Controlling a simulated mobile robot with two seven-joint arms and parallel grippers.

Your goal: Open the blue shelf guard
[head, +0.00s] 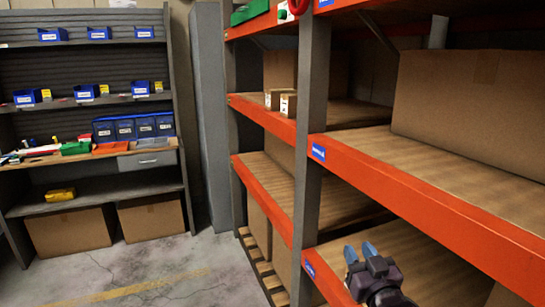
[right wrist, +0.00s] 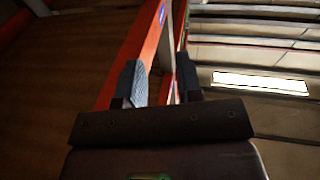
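I see no blue shelf guard that I can make out in either view. The only blue on the rack is small labels on its orange beams, such as one on the middle beam (head: 319,152). My right gripper (head: 360,252) is in front of the lower right shelf, near its orange beam. Its two blue-grey fingers are apart with nothing between them. In the right wrist view the open fingers (right wrist: 160,82) point along an orange beam (right wrist: 146,45). My left gripper is not in view.
The rack's grey upright (head: 309,120) stands left of my right gripper. A large cardboard box (head: 465,100) sits on the shelf above. A workbench shelf with blue bins (head: 133,127) stands at the far left. The concrete floor (head: 160,275) between is clear.

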